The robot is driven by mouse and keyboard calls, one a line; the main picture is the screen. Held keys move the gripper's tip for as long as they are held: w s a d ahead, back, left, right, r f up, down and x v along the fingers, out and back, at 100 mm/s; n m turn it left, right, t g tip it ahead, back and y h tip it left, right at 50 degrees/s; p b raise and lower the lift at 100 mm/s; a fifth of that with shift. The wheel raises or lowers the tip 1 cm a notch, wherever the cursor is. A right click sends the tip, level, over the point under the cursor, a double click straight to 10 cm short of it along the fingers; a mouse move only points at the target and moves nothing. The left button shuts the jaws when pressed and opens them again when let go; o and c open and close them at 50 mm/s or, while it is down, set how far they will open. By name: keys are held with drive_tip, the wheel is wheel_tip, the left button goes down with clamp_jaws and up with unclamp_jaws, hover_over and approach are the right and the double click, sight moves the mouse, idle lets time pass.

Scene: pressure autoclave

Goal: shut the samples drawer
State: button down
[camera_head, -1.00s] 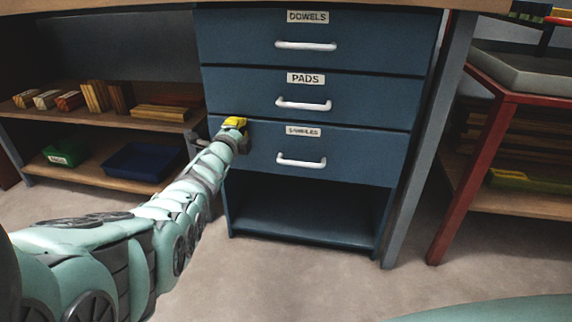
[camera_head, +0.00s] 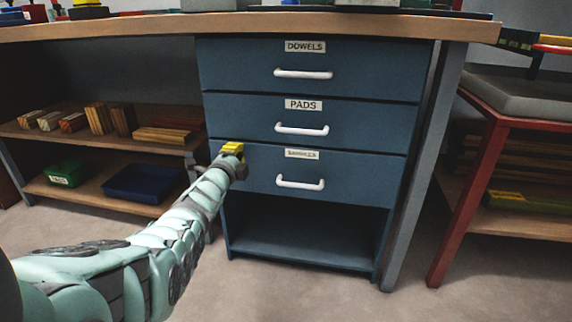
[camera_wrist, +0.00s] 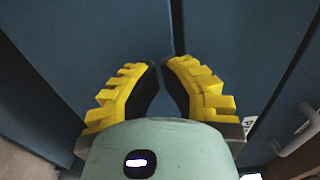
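The samples drawer (camera_head: 355,183) is the lowest of three blue drawers in the head view, with a white handle (camera_head: 300,183) and a small label (camera_head: 302,154). Its front looks about flush with the drawers above; a small gap cannot be ruled out. My gripper (camera_head: 232,148) is at the upper left part of this drawer front, left of the handle. In the wrist view my gripper's yellow fingers (camera_wrist: 161,64) are brought nearly together, with nothing between them. They point at blue panels with a dark seam. Whether they touch the front cannot be told.
The dowels drawer (camera_head: 370,70) and pads drawer (camera_head: 370,125) above look closed. An open compartment (camera_head: 300,245) lies below. Left is a shelf with wood blocks, a green bin (camera_head: 66,174) and a blue bin (camera_head: 143,183). A red-legged table (camera_head: 468,205) stands right.

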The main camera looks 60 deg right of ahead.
drive_tip(key=p+v, duration=0.6)
drive_tip(key=v, duration=0.6)
drive_tip(key=shift+p, duration=0.35)
drive_tip(key=shift+f, duration=0.15)
